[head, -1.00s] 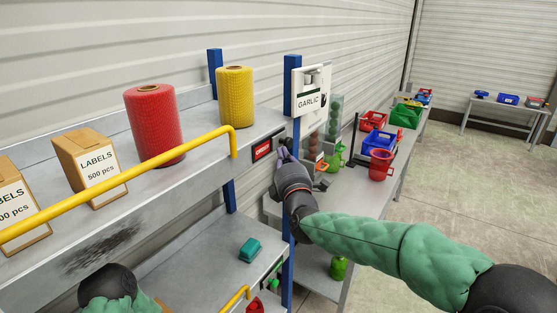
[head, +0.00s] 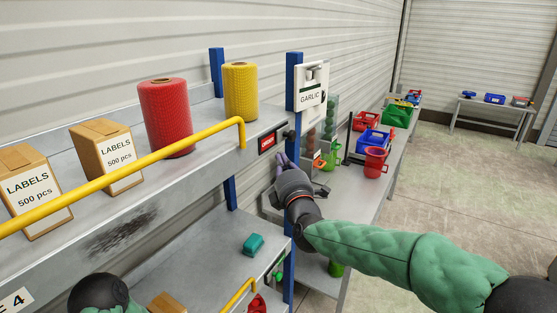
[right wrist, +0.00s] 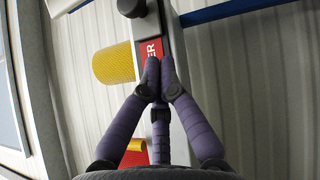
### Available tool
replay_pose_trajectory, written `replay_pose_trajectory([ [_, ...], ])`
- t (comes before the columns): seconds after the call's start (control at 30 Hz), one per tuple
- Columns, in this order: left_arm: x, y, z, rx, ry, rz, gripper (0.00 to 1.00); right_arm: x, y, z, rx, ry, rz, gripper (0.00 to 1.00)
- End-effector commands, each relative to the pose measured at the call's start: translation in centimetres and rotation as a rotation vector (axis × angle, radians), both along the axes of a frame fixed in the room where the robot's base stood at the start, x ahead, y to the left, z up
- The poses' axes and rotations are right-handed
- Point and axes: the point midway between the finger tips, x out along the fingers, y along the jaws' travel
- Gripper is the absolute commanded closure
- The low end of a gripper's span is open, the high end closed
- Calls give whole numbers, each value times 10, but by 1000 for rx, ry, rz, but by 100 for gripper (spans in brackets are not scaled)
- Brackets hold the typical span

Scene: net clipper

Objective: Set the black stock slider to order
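The black stock slider (head: 284,132) is a small dark knob on the front edge of the upper shelf, by the blue post. A red label (head: 267,143) shows left of it. In the right wrist view the dark knob (right wrist: 131,7) is at the top, with the red label (right wrist: 152,50), partly hidden by my fingers, below it. My right gripper (head: 281,160) is just below the shelf edge. In the right wrist view its purple fingers (right wrist: 160,68) are drawn together, with nothing seen between them, their tips over the label and apart from the knob. My left gripper is out of view.
A yellow rail (head: 130,165) runs along the upper shelf front. Label boxes (head: 108,155), a red roll (head: 166,115) and a yellow roll (head: 240,92) stand behind it. A GARLIC sign (head: 310,97) hangs on the blue post (head: 290,215). A teal block (head: 253,244) lies on the lower shelf.

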Motion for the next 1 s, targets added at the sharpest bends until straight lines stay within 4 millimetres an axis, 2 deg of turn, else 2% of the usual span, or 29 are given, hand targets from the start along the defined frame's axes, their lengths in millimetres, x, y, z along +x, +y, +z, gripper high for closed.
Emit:
replay_pose_trajectory([
  [0.3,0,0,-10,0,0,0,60,-45,-8,-8,0,-2,0,100],
  [0.5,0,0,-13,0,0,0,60,-67,-12,-12,-1,-2,1,100],
  [0.7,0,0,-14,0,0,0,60,-74,-13,-14,0,-1,1,100],
  [1.0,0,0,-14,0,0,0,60,-75,-13,-14,0,0,0,100],
])
